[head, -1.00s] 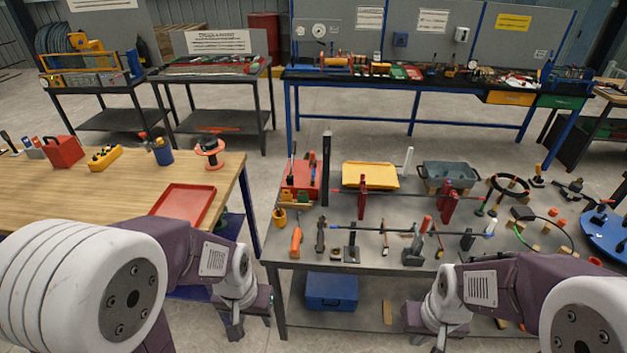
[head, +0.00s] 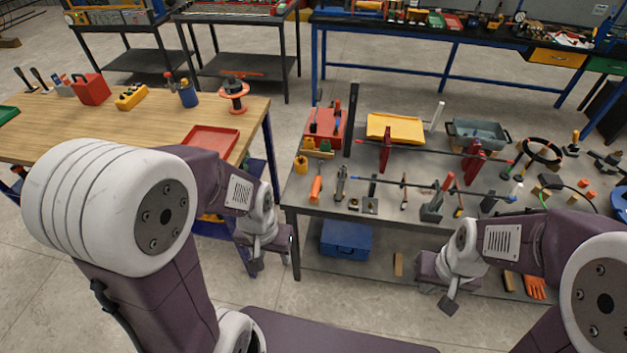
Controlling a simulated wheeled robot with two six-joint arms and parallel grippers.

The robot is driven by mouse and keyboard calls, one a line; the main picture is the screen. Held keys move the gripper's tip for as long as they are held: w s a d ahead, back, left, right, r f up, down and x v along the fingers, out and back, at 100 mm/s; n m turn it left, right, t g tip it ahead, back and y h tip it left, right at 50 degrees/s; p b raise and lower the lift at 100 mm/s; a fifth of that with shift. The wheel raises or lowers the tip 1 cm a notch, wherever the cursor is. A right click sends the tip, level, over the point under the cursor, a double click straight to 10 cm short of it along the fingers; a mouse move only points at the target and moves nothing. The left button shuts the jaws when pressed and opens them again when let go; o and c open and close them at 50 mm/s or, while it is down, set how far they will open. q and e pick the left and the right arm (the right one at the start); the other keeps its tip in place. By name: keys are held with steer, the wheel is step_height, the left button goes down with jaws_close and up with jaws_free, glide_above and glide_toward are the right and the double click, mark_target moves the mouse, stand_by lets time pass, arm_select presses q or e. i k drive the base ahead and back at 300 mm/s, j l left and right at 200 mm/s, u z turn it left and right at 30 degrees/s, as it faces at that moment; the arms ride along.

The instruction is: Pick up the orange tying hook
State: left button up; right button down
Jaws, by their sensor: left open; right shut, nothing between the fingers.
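An orange-handled tool (head: 316,187), which looks like the tying hook, lies near the front left corner of the grey table (head: 330,206). Its tip is too small to make out. My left gripper (head: 275,262) is open and empty, pointing down in front of the gap between the tables, left of and lower in the picture than the orange tool. My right gripper (head: 449,302) is shut and empty, in front of the grey table's front edge, well to the right of the orange tool. Neither gripper touches anything.
Beside the orange tool stand a grey upright tool (head: 341,183) and a yellow cup (head: 301,165). A red box (head: 322,124), a dark post (head: 352,120) and red rebar supports (head: 385,150) stand behind. A wooden table (head: 60,130) is at left. A blue case (head: 345,240) sits below.

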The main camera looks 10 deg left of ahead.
mark_target(317, 179)
steer(key=i+j+z, duration=0.4)
steer(key=j, duration=0.2)
steer(key=i+j+z, duration=0.1)
steer(key=j+z, duration=0.15)
steer(key=i+j+z, duration=0.2)
steer(key=j, duration=0.25)
steer(key=j+z, duration=0.2)
steer(key=j, duration=0.15)
